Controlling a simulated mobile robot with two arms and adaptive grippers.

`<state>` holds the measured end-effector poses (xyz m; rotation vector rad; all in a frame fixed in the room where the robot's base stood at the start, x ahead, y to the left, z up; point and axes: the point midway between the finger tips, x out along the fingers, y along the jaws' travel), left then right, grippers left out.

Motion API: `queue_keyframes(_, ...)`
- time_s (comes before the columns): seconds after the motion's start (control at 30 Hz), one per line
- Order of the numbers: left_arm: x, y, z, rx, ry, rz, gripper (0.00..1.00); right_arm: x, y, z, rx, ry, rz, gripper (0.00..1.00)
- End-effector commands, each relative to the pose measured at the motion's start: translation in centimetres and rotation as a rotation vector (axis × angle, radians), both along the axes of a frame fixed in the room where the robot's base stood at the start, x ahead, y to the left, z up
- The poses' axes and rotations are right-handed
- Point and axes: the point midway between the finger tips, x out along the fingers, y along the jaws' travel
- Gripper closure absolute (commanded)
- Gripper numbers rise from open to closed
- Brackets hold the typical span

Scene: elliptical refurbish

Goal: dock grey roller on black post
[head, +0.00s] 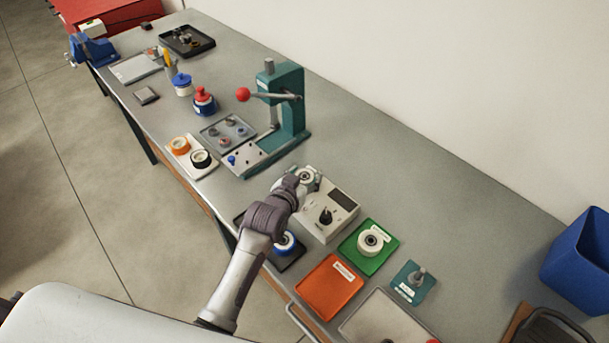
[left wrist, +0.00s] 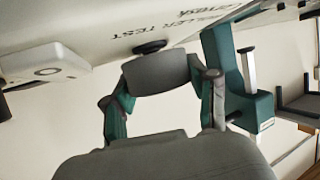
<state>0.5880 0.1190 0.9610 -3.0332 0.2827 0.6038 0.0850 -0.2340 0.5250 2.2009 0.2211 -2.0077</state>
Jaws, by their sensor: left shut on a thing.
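My left gripper (head: 304,180) is over the far left end of the white roller test unit (head: 345,222). In the left wrist view its two teal-and-grey fingers (left wrist: 163,100) are shut on the sides of the grey roller (left wrist: 158,74). In the head view the gripper largely hides the roller. A black round part (left wrist: 150,47), seemingly the black post, shows right at the roller's end, against the pale surface marked "ROLLER TEST". I cannot tell whether roller and post touch or how far one is over the other. My right gripper is not in view.
A teal press (head: 289,105) with a red-knobbed lever stands just behind left. A black knob (head: 326,216) rises from the test unit. Nearby are a green mat (head: 384,255) with a white roller, an orange mat (head: 330,288) and a blue-ringed roller (head: 285,243). The back right bench is clear.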

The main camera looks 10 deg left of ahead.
Motion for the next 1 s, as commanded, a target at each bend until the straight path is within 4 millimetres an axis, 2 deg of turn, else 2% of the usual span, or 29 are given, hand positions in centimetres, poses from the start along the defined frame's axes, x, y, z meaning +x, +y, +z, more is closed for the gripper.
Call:
queue_keyframes(0.27,0.0,0.0,-0.6,0.000,-0.001,0.000,0.80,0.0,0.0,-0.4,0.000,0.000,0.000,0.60)
queue_keyframes(0.3,0.0,0.0,-0.5,0.000,-0.001,0.000,0.37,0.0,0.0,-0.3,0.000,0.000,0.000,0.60)
queue_keyframes(0.33,0.0,0.0,-0.5,0.000,-0.001,0.000,0.32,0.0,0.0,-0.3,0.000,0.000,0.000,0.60)
queue_keyframes(0.67,-0.1,0.0,-0.5,0.000,0.001,0.000,0.31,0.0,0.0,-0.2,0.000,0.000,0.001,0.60)
queue_keyframes(1.0,-2.4,0.5,0.8,0.001,0.002,0.000,0.31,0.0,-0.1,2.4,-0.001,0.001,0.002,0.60)
